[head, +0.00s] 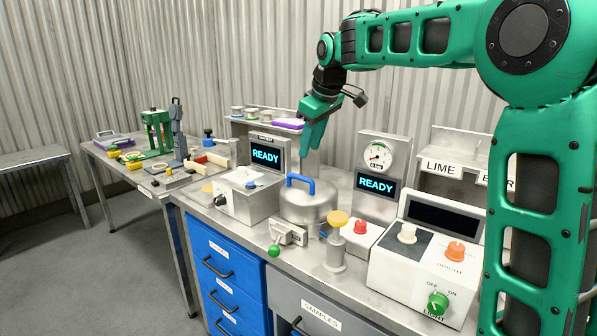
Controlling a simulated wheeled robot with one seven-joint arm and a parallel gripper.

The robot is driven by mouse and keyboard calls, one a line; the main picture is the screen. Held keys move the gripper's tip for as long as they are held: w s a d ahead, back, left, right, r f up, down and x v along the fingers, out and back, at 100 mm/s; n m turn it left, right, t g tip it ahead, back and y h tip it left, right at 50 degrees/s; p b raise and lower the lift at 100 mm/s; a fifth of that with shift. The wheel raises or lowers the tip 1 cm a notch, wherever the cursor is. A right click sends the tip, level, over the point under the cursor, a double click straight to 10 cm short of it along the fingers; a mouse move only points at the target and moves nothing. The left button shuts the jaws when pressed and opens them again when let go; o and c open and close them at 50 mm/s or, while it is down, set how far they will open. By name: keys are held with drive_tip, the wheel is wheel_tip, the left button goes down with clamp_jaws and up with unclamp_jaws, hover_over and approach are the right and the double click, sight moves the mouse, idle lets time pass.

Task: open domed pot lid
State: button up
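A round metal pot with a domed lid (311,207) stands on the bench near the middle of the head view. A blue arched handle (301,180) is on top of the lid, and the lid appears to sit down on the pot. My green gripper (314,143) points downward above and slightly to the right of the handle, apart from it. Its fingers overlap from this side, so I cannot tell whether they are open or shut. No held object is visible.
A metal box with a READY display (265,155) stands left of the pot. A gauge unit (376,156) is behind right. A yellow-topped post (338,218), a green-knobbed lever (274,250) and a white control box (386,268) crowd the front and right.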

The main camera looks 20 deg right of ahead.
sight(302, 177)
drive_tip(key=x, duration=1)
drive_tip(key=shift+w+a+f, duration=0.1)
drive_tip(key=shift+a+f, duration=0.05)
drive_tip(key=shift+f, duration=0.15)
clamp_jaws()
